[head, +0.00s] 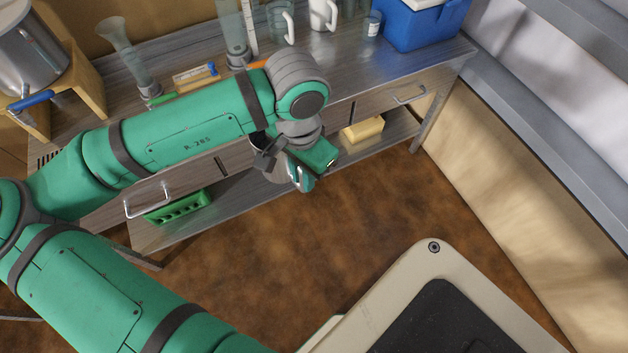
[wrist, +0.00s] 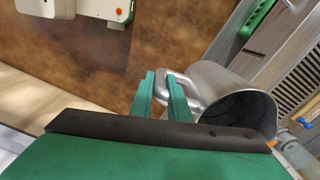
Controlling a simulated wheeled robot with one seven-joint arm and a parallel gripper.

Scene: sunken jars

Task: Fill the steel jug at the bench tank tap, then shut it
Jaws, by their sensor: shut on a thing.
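My gripper (wrist: 160,82) is shut on the handle of the steel jug (wrist: 232,88), with a green finger on either side of the handle in the wrist view. The jug's open mouth shows to the right of the fingers; its inside is dark and I cannot tell any contents. In the head view my gripper (head: 302,174) is in front of the bench, over the floor, and the jug is mostly hidden by it. The steel bench tank (head: 28,48) stands on a wooden stand at the far left. Its tap has a blue lever (head: 31,100), and a blue part (wrist: 304,122) shows in the wrist view.
The bench holds a glass funnel vessel (head: 128,58), a glass jug (head: 281,24), a white mug (head: 322,14) and a blue cooler (head: 412,24). A green rack (head: 180,208) and a yellow block (head: 362,130) lie on the lower shelf. Drawer handles (head: 148,202) stick out. The brown floor is clear.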

